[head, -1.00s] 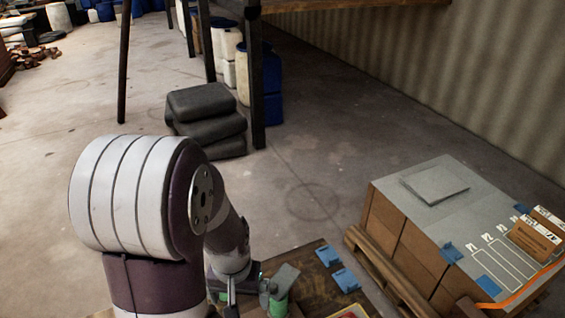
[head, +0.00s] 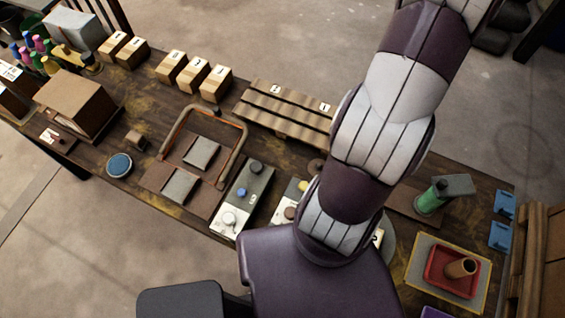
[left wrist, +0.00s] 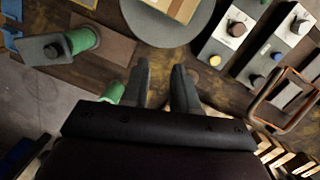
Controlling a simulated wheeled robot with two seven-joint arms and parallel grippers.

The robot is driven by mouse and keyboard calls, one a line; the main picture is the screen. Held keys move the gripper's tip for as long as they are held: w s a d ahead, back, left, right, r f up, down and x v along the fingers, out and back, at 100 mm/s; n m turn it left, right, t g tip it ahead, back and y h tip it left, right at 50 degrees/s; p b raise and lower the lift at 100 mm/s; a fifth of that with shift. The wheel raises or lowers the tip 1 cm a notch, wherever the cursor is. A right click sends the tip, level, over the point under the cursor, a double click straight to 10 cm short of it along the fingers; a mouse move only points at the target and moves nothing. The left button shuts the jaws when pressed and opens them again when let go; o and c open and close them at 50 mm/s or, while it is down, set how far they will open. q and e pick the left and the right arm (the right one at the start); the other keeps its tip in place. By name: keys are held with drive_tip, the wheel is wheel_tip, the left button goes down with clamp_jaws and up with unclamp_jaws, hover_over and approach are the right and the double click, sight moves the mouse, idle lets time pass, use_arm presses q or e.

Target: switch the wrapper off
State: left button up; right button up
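I cannot tell for sure which part is the wrapper. A grey round turntable (left wrist: 165,30) carries a cardboard box (left wrist: 178,8); in the head view the turntable's edge (head: 390,250) shows behind my arm. Beside it is a control panel (left wrist: 226,38) with a brown knob and a yellow button, partly hidden in the head view (head: 290,203). A second panel (left wrist: 277,50) has a pale knob, a blue button and a black knob; it also shows in the head view (head: 242,198). My left gripper (left wrist: 160,72) is open and empty above the table. My right gripper is out of view.
A green roll (left wrist: 82,39) on a grey-armed stand is left in the wrist view. An orange-edged arch (head: 205,120) rises beside the second panel. Numbered boxes (head: 215,84) and a slatted pallet (head: 285,110) line the far edge. A red tray (head: 440,278) is at right.

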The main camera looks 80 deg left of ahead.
use_arm(q)
drive_tip(key=s+a+f+n+t, duration=0.1)
drive_tip(key=s+a+f+n, duration=0.25)
drive_tip(key=s+n, duration=0.55)
drive_tip(key=s+a+f+n, duration=0.2)
drive_tip(key=s+f+n, duration=0.2)
drive_tip(key=n, duration=0.8)
drive_tip(key=s+d+f+n+g+h, duration=0.1)
drive_tip(key=s+d+f+n+h, duration=0.3)
drive_tip(key=n, duration=0.7)
drive_tip(key=s+d+n+g+y, duration=0.1)
drive_tip(key=s+d+n, duration=0.2)
drive_tip(key=s+n, duration=0.5)
drive_tip(key=d+f+b, duration=0.1)
drive_tip(key=f+b, duration=0.1)
drive_tip(key=f, duration=0.1)
drive_tip(key=d+f+n+b, duration=0.1)
drive_tip(key=f+b, duration=0.1)
drive_tip(key=f, duration=0.1)
drive_tip(key=d+f+n+b, duration=0.1)
drive_tip(key=f+b, duration=0.1)
drive_tip(key=f, duration=0.1)
drive_tip(key=shift+w+d+f+b, duration=0.2)
drive_tip(key=shift+w+d+b, duration=0.05)
drive_tip(key=shift+d+b, duration=0.15)
drive_tip(key=shift+s+d+f, duration=0.15)
drive_tip(key=shift+d+f, duration=0.15)
drive_tip(key=shift+f, duration=0.3)
clamp_jaws()
